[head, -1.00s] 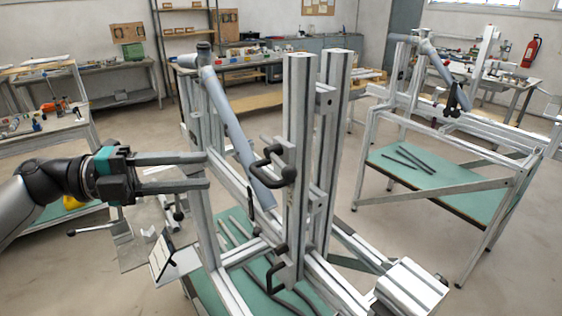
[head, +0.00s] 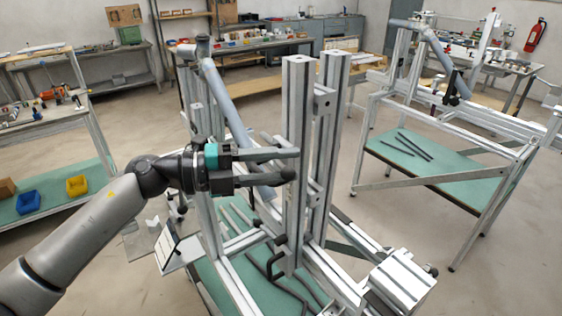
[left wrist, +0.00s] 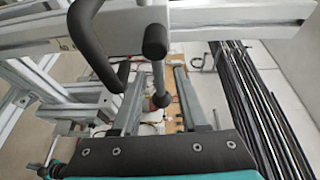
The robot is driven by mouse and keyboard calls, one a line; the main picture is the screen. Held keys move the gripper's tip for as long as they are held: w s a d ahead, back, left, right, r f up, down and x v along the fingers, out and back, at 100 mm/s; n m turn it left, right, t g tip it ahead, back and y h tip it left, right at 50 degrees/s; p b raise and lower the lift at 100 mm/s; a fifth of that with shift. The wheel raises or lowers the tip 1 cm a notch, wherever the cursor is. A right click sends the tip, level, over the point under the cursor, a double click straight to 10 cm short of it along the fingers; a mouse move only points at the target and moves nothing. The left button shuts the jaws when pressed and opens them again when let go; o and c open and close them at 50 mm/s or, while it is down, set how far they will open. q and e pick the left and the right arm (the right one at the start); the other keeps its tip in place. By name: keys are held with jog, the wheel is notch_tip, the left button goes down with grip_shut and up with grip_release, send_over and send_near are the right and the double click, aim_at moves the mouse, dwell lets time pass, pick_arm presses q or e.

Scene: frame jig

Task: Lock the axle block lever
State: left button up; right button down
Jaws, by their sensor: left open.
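My left gripper (head: 292,164) is open, its two fingers reaching right to the front upright (head: 297,100) of the near frame. In the left wrist view, my open fingers (left wrist: 160,72) lie on either side of a thin metal lever rod with a dark ball knob (left wrist: 160,101). I cannot tell if they touch it. A black curved handle (left wrist: 92,42) and a second black grip (left wrist: 155,40) are close ahead of the fingers. In the head view my gripper mostly hides this spot. The axle block itself cannot be made out surely. My right gripper is not in view.
A lower black handle (head: 275,262) sits on the upright below my gripper. A grey diagonal tube (head: 222,95) leans behind my fingers. A square metal block (head: 402,278) is at the lower right. A second frame (head: 450,185) stands at the right, with open floor between.

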pick_arm(q)
jog(key=shift+c, duration=0.2)
grip_shut()
dwell(1.1)
